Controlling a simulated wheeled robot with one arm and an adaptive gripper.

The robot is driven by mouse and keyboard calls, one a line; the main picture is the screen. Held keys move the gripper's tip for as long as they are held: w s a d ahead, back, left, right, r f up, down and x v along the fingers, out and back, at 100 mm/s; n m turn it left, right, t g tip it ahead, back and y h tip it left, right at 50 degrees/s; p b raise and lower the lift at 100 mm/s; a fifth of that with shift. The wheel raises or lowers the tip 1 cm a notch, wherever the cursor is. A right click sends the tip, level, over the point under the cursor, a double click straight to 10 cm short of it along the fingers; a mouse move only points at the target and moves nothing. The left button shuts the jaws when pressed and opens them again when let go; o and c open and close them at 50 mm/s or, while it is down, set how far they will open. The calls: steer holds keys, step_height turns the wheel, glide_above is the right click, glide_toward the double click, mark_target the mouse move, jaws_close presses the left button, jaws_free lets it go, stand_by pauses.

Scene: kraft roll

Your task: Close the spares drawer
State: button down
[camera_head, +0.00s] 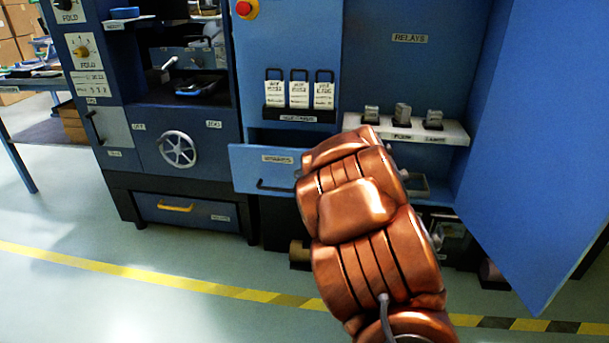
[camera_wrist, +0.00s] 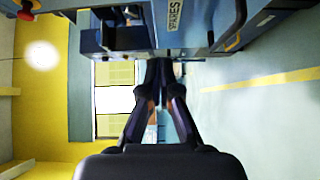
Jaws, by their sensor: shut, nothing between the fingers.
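The spares drawer (camera_head: 250,168) is a blue drawer in the blue cabinet, with a white label and a dark bar handle (camera_head: 272,187). It stands pulled out, with its front forward of the cabinet face. My copper-coloured arm hides its right end. In the wrist view the labelled drawer front (camera_wrist: 192,22) is at the top, turned sideways. My gripper (camera_wrist: 159,63) is shut and empty, with its fingertips close to the drawer's edge in that view. I cannot tell whether they touch. The gripper is hidden behind the arm in the head view.
A blue cabinet door (camera_head: 540,130) stands open at the right. A shelf (camera_head: 455,133) with small relays is above and right of the drawer. A handwheel (camera_head: 178,150) is on the machine at left. The floor in front is clear, with a yellow stripe.

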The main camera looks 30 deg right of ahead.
steer(key=b, duration=0.2)
glide_toward(282, 152)
steer(key=w+a, duration=0.3)
steer(key=shift+w+d, duration=0.75)
steer(key=shift+w, duration=0.35)
steer(key=shift+w+d+b, duration=0.4)
steer(key=shift+w+d, duration=0.1)
